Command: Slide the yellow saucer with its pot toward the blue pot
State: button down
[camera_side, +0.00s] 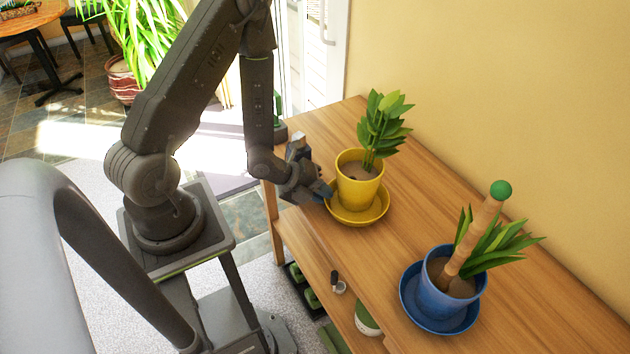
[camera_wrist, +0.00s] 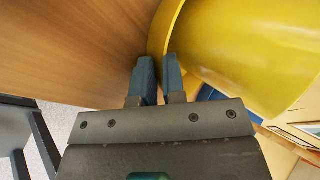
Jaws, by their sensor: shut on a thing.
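The yellow saucer (camera_side: 362,216) lies on the wooden bench top, with the yellow pot (camera_side: 359,190) standing upright in it and a leafy green plant (camera_side: 383,130) in the pot. My gripper (camera_side: 328,192) is at the saucer's left side, shut on its rim. In the wrist view, the fingertips (camera_wrist: 158,66) pinch the saucer's rim (camera_wrist: 160,32), with the yellow pot (camera_wrist: 250,45) filling the upper right. The blue pot (camera_side: 450,284) stands in a blue saucer (camera_side: 408,298) nearer the camera, to the right, apart from the yellow saucer. It holds a plant and a green-tipped wooden stake (camera_side: 478,232).
The bench top (camera_side: 392,242) is clear between the two saucers. The yellow wall (camera_side: 500,90) runs along the bench's far side. A lower shelf (camera_side: 318,262) holds a green-and-white container (camera_side: 367,318) and small items.

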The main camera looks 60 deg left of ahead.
aim_at(336, 160)
jog(key=shift+s+d+f, duration=0.1)
jog(key=shift+s+d, duration=0.05)
jog(key=shift+d, duration=1.35)
jog(key=shift+s+d+f, duration=0.1)
jog(key=shift+d, duration=1.35)
